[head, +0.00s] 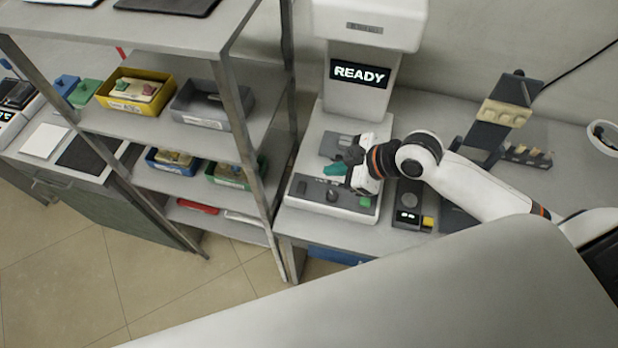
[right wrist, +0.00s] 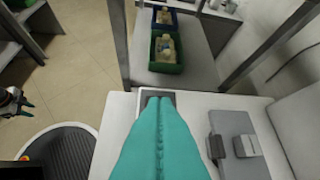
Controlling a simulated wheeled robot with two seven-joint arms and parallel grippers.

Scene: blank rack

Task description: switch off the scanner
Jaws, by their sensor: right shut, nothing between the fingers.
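The scanner (head: 318,152) is a white machine with a wide base and a column, and its lit screen (head: 361,73) reads READY. Its front panel has a dark rectangular control (head: 302,187), a black knob (head: 332,196) and a green button (head: 365,202). My right gripper (head: 325,171) is above the base with its teal fingers pointing left. In the right wrist view the fingers are shut and empty, their tips (right wrist: 156,100) over or near the dark recessed control (right wrist: 148,97); contact cannot be told. My left gripper (right wrist: 20,104) shows small at the left edge there, away from the scanner.
A metal shelf rack (head: 225,92) with yellow (head: 128,104), grey, blue and green bins stands left of the scanner. A grey part (head: 337,145) lies on the scanner bed. A small dark device (head: 408,213) and a dark stand (head: 490,130) are to its right.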

